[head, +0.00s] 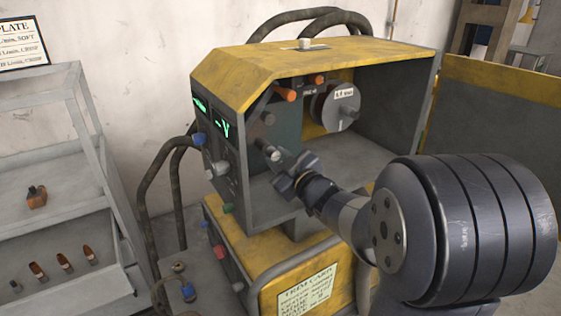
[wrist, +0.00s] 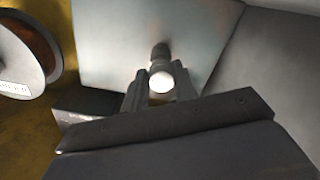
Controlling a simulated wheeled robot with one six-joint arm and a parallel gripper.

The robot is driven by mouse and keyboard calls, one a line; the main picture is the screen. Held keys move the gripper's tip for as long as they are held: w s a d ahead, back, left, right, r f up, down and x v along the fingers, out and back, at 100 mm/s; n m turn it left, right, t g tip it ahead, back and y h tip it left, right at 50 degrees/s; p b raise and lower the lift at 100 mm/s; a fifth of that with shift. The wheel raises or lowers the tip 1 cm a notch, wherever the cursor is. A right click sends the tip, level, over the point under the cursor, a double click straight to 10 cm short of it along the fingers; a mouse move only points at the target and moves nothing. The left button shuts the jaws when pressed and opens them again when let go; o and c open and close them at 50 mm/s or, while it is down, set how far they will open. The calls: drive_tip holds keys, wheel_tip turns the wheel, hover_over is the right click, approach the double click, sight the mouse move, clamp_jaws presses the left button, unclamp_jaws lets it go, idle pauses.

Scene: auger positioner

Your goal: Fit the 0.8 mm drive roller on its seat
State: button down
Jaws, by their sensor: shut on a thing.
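My gripper (head: 284,166) is inside the open compartment of the yellow wire feeder (head: 225,75), in front of its inner plate (head: 287,125). In the wrist view my gripper (wrist: 160,92) is shut on a small round pale drive roller (wrist: 161,82). The roller also shows at the fingertips in the head view (head: 275,156). A dark stub (wrist: 160,51), which looks like the seat, stands out from the plate just beyond the roller. Whether roller and stub touch I cannot tell. The 0.8 mm marking is not readable.
A labelled wire spool (head: 337,107) hangs at the compartment's back right. Orange-tipped levers (head: 285,94) and a grey knob (head: 268,118) sit above my gripper. The compartment's yellow door (head: 500,85) is open at right. A grey shelf (head: 60,190) with small copper-coloured parts stands left.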

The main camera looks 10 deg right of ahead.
drive_tip(key=shift+w+a, duration=0.15)
drive_tip(key=shift+w, duration=0.35)
drive_tip(key=c, duration=1.1)
unclamp_jaws()
drive_tip(key=shift+o, duration=0.2)
drive_tip(key=shift+s, duration=0.1)
drive_tip(key=v, duration=1)
drive_tip(key=shift+s, duration=0.25)
drive_tip(key=shift+w, duration=0.1)
drive_tip(key=x, duration=1)
drive_tip(key=shift+w, duration=0.3)
drive_tip(key=shift+s, duration=0.45)
